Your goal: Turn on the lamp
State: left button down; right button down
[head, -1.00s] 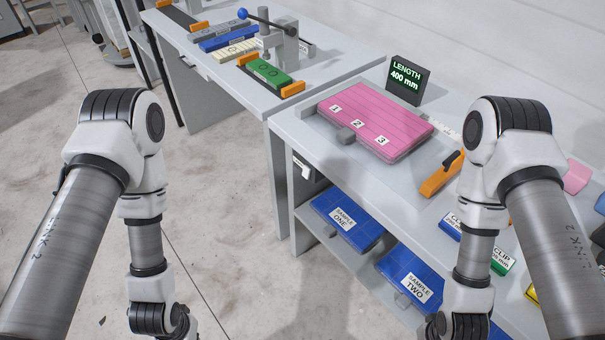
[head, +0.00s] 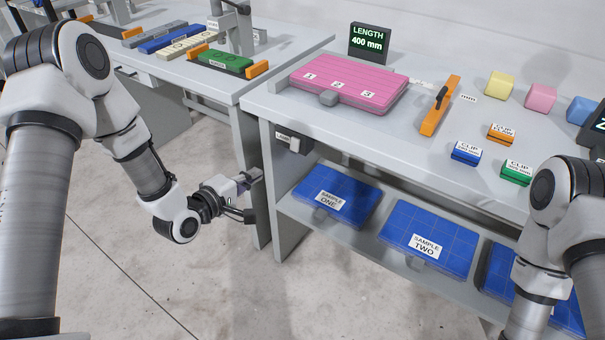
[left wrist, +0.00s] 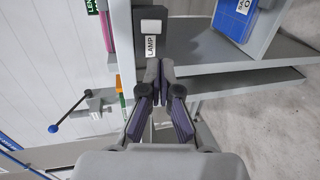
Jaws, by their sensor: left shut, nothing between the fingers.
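The lamp switch (head: 294,144) is a small grey box with a pale rocker on the front of the right bench, below its top and beside a LAMP label. It also shows at the top of the left wrist view (left wrist: 151,26), with the label beneath. My left gripper (head: 253,175) is shut and empty, in front of the bench, to the left of and lower than the switch. In the left wrist view its closed fingertips (left wrist: 160,66) point toward the switch and look apart from it. My right gripper is out of view. No lamp is identifiable.
The bench top holds a pink numbered block (head: 348,84), an orange-handled tool (head: 440,105), several clips and a LENGTH display (head: 370,43). Blue sample trays (head: 338,197) lie on the shelf below. The left bench (head: 190,75) has a gap beside it. Floor in front is clear.

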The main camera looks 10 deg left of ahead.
aim_at(293, 149)
pick_arm(q)
jog(key=shift+w+a+r, duration=0.1)
jog(key=shift+w+r, duration=0.05)
jog(key=shift+w, duration=0.15)
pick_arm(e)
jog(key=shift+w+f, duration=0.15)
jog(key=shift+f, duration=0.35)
pick_arm(q)
jog(key=x, duration=1.4)
jog(key=shift+r+p, duration=0.15)
jog(key=shift+p, duration=0.2)
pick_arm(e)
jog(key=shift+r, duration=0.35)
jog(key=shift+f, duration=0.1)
